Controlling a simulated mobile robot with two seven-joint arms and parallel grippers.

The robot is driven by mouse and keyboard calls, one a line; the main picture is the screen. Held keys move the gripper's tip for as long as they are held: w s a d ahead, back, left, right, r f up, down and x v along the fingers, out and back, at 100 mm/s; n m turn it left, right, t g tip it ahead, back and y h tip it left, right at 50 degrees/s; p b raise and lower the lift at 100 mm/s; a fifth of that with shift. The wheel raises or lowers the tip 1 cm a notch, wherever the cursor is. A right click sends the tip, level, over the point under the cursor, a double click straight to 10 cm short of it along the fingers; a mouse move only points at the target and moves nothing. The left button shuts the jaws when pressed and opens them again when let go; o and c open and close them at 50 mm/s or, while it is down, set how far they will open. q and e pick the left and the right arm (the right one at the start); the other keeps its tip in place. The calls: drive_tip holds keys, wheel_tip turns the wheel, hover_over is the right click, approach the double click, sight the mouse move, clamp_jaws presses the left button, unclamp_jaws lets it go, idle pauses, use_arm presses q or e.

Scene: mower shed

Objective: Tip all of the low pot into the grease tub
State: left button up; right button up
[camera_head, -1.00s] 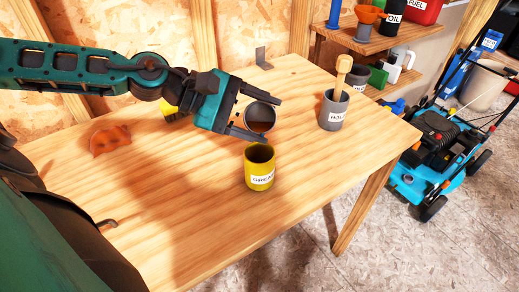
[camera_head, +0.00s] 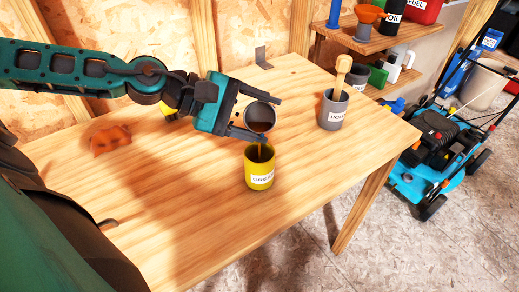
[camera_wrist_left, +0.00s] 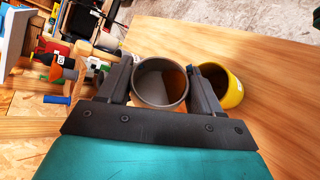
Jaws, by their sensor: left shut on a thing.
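My left gripper (camera_head: 256,117) is shut on the low pot (camera_head: 259,114), a round grey pot with brown liquid inside. The pot is tilted toward the yellow grease tub (camera_head: 260,176), and a thin brown stream runs from its lip into the tub's mouth. The grease tub stands upright on the table just below the pot, its label facing front. In the left wrist view the pot (camera_wrist_left: 160,84) sits between the two fingers (camera_wrist_left: 161,82), brown liquid at one side, with the yellow tub (camera_wrist_left: 233,90) beyond the right finger. My right gripper is not in view.
A grey pot (camera_head: 333,114) holding a wooden-handled tool stands to the right on the wooden table (camera_head: 190,220). An orange-brown crumpled thing (camera_head: 110,139) lies at the left. Shelves (camera_head: 360,40) with containers and a blue mower (camera_head: 430,165) are at the right. The table's front is clear.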

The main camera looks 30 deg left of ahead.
use_arm(q)
drive_tip(key=shift+s+r+t, duration=0.1)
drive_tip(key=shift+t, duration=0.2)
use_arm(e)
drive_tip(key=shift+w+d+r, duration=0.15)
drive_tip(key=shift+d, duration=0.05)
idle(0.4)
use_arm(q)
drive_tip(key=shift+m+p, duration=0.3)
drive_tip(key=shift+p, duration=0.15)
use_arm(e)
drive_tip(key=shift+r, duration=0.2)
use_arm(q)
drive_tip(key=shift+d+y, duration=0.1)
drive_tip(key=shift+y, duration=0.2)
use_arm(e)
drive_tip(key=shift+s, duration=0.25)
use_arm(q)
drive_tip(key=shift+r+p, duration=0.1)
drive_tip(key=shift+p, duration=0.35)
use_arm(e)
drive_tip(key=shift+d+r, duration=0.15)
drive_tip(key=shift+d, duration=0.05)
use_arm(q)
drive_tip(key=shift+s+m+t+p, duration=0.1)
drive_tip(key=shift+m+t+p, duration=0.2)
drive_tip(key=shift+p, duration=0.1)
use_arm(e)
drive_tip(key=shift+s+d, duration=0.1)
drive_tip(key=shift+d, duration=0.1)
